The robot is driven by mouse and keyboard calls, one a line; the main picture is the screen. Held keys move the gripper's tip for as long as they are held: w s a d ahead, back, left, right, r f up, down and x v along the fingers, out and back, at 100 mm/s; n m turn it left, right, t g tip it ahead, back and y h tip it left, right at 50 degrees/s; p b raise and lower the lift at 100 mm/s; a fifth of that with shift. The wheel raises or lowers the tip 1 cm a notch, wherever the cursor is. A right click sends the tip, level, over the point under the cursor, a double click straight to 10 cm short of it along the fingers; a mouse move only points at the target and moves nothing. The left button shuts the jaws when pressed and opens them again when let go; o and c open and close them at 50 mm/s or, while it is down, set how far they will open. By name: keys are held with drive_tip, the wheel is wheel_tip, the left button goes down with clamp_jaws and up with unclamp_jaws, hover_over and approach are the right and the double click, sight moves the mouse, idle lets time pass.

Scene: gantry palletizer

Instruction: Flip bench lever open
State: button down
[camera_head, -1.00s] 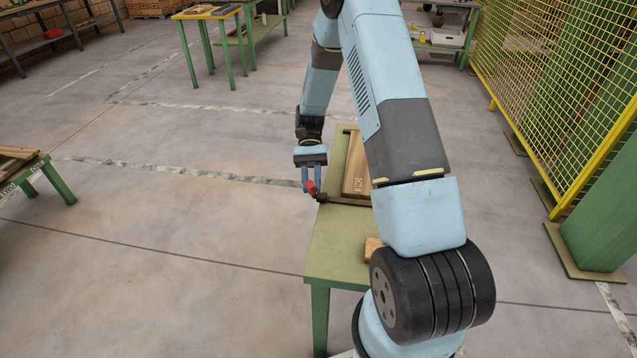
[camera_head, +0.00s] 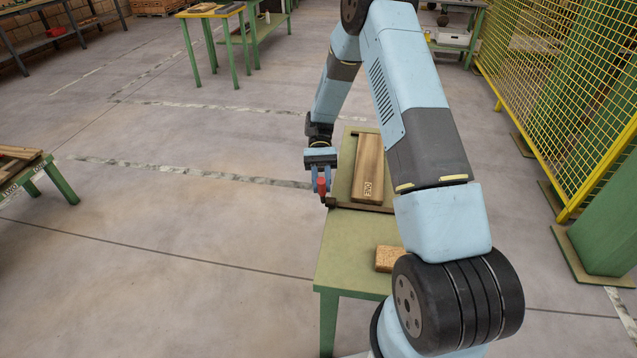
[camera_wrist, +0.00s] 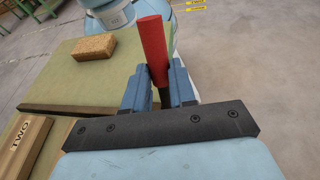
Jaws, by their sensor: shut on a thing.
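The bench lever has a red handle (camera_head: 321,186) at the left end of a dark bar (camera_head: 358,207) across the green bench (camera_head: 345,245). My gripper (camera_head: 321,184) is shut on the lever at the bench's left edge. In the wrist view the red handle (camera_wrist: 152,45) stands up between the fingers of my gripper (camera_wrist: 160,90), with a dark shaft below it. The lever's lower end and pivot are mostly hidden by the fingers and the wrist plate.
A long labelled wooden board (camera_head: 369,168) lies on the bench behind the bar. A small tan block (camera_head: 388,258) lies in front of it. Yellow mesh fencing (camera_head: 560,90) and a green post (camera_head: 606,215) stand right.

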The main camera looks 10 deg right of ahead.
drive_tip(key=c, duration=0.9)
unclamp_jaws()
drive_tip(key=shift+w, duration=0.2)
drive_tip(key=shift+c, duration=0.2)
drive_tip(key=shift+w, duration=0.1)
drive_tip(key=v, duration=1.3)
drive_tip(key=shift+w, duration=0.3)
